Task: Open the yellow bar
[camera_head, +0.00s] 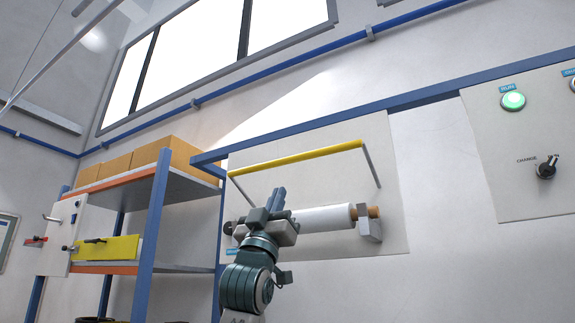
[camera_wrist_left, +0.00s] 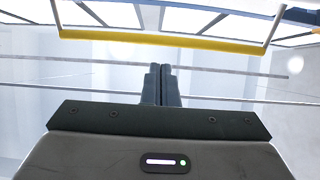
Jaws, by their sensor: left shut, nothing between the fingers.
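The yellow bar (camera_head: 297,160) runs across the upper part of a pale wall panel (camera_head: 390,225), with a thin grey arm at each end. It slopes slightly up to the right. In the left wrist view the yellow bar (camera_wrist_left: 165,39) crosses the top of the picture, beyond the fingertips. My left gripper (camera_head: 277,192) points up below the bar, apart from it, in front of the white roll. Its fingers (camera_wrist_left: 161,72) are shut together with nothing between them. My right gripper is not in view.
A white roll (camera_head: 322,218) sits on a holder (camera_head: 370,223) below the bar. A control panel with a green button (camera_head: 513,101) and a black knob (camera_head: 546,170) is at the right. A blue shelf with boxes (camera_head: 160,152) stands left.

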